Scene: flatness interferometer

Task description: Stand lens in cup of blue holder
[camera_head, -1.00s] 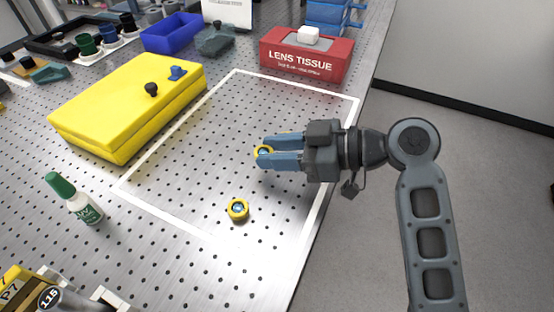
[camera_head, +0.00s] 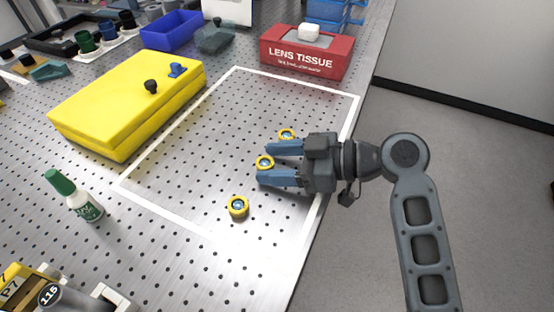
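One lens (camera_head: 264,163) is between the tips of my gripper (camera_head: 265,164). The blue fingers are spread on either side of it, with no clear grip on it. Whether it touches the table is hard to tell. A second lens (camera_head: 238,206) lies nearer the front, apart from my gripper. A third lens (camera_head: 287,134) lies just beyond the upper finger. A small blue piece (camera_head: 177,70), possibly the blue holder, stands on the yellow block; its cup is too small to make out.
The yellow block (camera_head: 125,110) also bears a black knob (camera_head: 151,87). A white outline frames mostly bare table. A red lens tissue box (camera_head: 307,55) and blue bin (camera_head: 172,30) stand at the back. A green-capped bottle (camera_head: 77,200) stands left. The table edge runs below my arm.

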